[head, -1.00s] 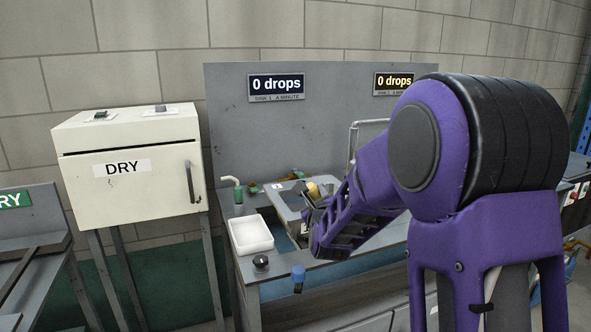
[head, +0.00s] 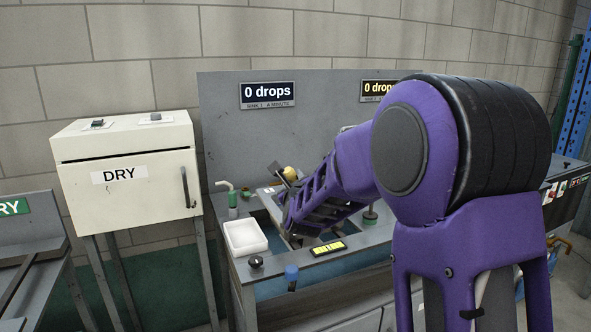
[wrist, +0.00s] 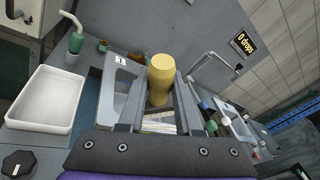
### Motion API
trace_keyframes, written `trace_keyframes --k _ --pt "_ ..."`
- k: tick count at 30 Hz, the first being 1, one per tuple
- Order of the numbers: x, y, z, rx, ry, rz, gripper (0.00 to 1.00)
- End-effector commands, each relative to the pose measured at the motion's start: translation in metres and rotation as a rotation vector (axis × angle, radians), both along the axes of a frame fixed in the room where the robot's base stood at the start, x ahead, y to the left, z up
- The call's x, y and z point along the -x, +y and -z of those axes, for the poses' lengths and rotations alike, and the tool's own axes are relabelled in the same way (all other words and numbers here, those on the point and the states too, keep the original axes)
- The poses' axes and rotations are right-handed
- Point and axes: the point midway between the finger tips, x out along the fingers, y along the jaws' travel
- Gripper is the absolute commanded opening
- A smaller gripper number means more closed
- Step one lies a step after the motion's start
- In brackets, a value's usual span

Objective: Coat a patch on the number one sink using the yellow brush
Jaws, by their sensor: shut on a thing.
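The yellow brush (wrist: 161,78) is in my gripper (wrist: 160,95); its thick yellow handle stands up between the two fingers in the wrist view. In the head view its yellow end (head: 291,173) shows above my gripper (head: 287,190). Pale strands show between the fingers, perhaps the bristles, partly hidden by my gripper. The number one sink (wrist: 112,82), with a small "1" tag (wrist: 121,61) at its back rim, lies just left of and below the gripper. Much of its basin is hidden by my arm. I cannot tell whether the brush touches it.
A black knob (head: 256,262) and a yellow-marked plate (head: 328,247) are on the front edge.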

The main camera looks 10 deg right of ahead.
Motion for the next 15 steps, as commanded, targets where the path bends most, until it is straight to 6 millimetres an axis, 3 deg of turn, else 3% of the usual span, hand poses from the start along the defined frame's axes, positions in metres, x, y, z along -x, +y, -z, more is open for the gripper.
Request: trace_keyframes --k 6,15 --pt "-0.004 0.002 -0.02 0.001 -0.003 -0.001 0.0" --pt "-0.005 0.003 -0.022 0.0 -0.002 0.0 0.0"
